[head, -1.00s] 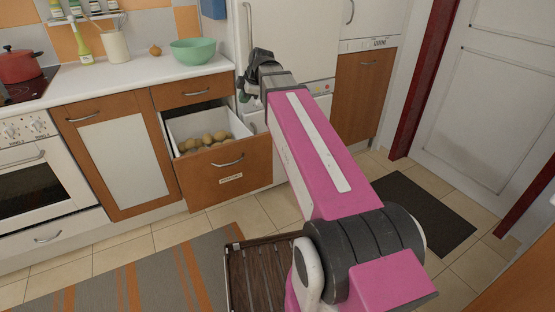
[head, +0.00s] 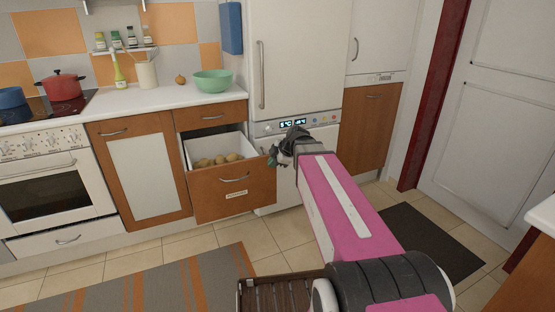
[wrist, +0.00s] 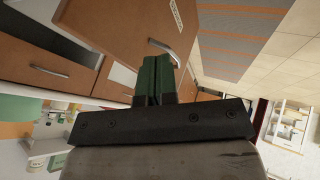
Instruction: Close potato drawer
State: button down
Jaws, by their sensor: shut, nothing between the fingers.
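The potato drawer (head: 210,197) has a wooden front with a metal handle and a small label. It is pulled out below the counter, and several potatoes (head: 218,160) lie inside its white box. My gripper (head: 273,158) is near the right end of the drawer front in the head view; whether it touches cannot be told. In the wrist view, the green fingers of my gripper (wrist: 157,62) are together and empty, pointing toward the drawer front (wrist: 125,25) and its handle (wrist: 163,48).
A white fridge (head: 290,60) stands right of the drawer. A closed upper drawer (head: 225,115) is above it. The counter holds a green bowl (head: 212,80). A striped rug (head: 150,285) and a dark slatted wooden item (head: 275,292) are on the near side. Tiled floor is clear ahead.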

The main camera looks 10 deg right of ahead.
aim_at(259, 168)
jog(key=w+a+f, duration=0.2)
jog(key=w, duration=0.1)
jog(key=w+f, duration=0.1)
jog(key=shift+w+a+f, duration=0.15)
jog(key=shift+a+f, duration=0.1)
jog(key=shift+a, duration=0.15)
jog(key=shift+w+a, duration=0.2)
jog(key=shift+w, duration=0.35)
jog(key=shift+w, duration=0.1)
jog(key=w+a, duration=0.3)
jog(key=w, duration=0.8)
jog(key=w+a, duration=0.3)
jog(key=w, duration=0.9)
jog(key=w+a, duration=0.4)
jog(key=w, duration=0.8)
jog(key=shift+w, duration=0.2)
jog(key=shift+a, duration=0.15)
